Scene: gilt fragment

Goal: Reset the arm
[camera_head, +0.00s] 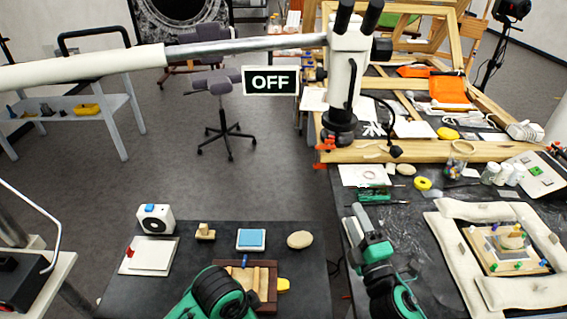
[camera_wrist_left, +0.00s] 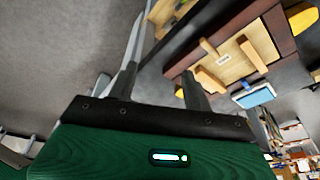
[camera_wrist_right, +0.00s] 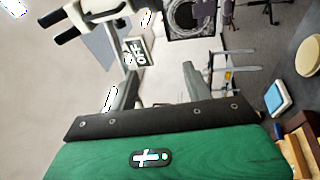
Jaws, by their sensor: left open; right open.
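My right arm reaches up from the bottom of the head view, over the left edge of the right-hand bench.
The dark table holds a white device (camera_head: 154,218), a blue-topped block (camera_head: 251,239) and an oval pad (camera_head: 300,239). The right bench carries a microscope (camera_head: 346,75), a padded frame (camera_head: 455,245) and several small items.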

